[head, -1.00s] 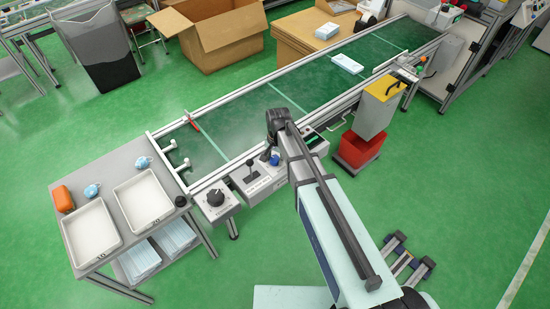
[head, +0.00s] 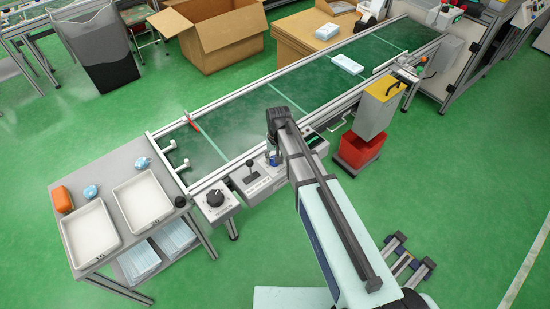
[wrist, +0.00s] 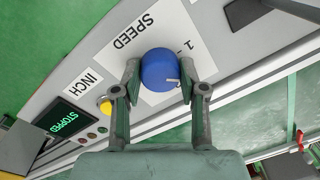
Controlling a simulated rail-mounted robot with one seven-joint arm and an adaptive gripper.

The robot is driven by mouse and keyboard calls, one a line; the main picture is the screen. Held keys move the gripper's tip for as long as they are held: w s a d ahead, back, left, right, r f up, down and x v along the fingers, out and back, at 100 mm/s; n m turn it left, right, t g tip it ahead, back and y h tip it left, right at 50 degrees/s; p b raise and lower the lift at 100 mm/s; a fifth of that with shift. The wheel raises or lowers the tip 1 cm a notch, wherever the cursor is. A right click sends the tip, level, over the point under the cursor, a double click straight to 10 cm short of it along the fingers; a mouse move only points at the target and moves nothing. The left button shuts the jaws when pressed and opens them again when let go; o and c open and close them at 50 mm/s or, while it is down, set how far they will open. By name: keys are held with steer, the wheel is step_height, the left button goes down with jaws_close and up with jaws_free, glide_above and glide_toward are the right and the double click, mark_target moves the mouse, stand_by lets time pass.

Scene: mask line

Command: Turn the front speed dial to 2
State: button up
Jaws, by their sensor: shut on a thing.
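The blue speed dial (wrist: 158,72) sits on the grey control panel beside the SPEED label (wrist: 134,30) in the wrist view. A short white mark shows on the dial. Part of the printed scale, with a 1, shows past the dial; the rest is hidden. My gripper (wrist: 160,66) has one finger on each side of the dial and is shut on it. In the head view my gripper (head: 273,158) is at the panel on the conveyor's front edge and mostly covers the dial.
A yellow button (wrist: 105,105) lies near the fingers, beside the INCH label. A display (wrist: 60,119) reads STOPPED. A black lever (head: 251,170) and a black knob (head: 215,197) stand left of my gripper. A mask pack (head: 347,65) lies on the green belt.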

steer(key=o, duration=1.1)
steer(key=shift+f, duration=0.1)
steer(key=shift+o, duration=0.2)
step_height(320, 180, up, 12)
steer(key=shift+d, duration=0.35)
